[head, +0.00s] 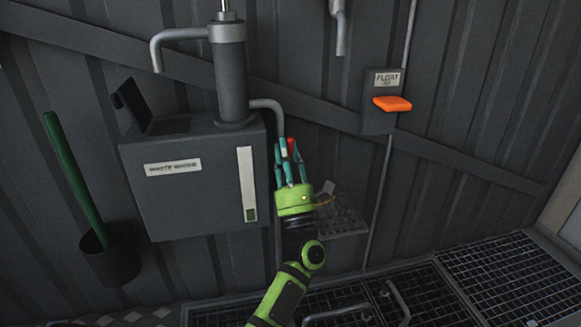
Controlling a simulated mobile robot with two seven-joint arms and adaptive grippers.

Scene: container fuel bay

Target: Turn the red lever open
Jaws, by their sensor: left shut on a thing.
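The red lever (293,150) shows only as a small red piece between the fingers of my left gripper (291,165). It is beside the grey pipe that comes out of the waste box on the wall. My left gripper, green with teal fingers, points up and is shut on the red lever. The fingers hide most of the lever, so its angle cannot be told. My right gripper is not in view.
A grey waste box (202,190) with a cylinder on top hangs left of my gripper. An orange handle (392,103) sits under a FLOAT label at the right. A holder (110,258) with a green stick stands left. A perforated shelf (342,222) is right of my wrist.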

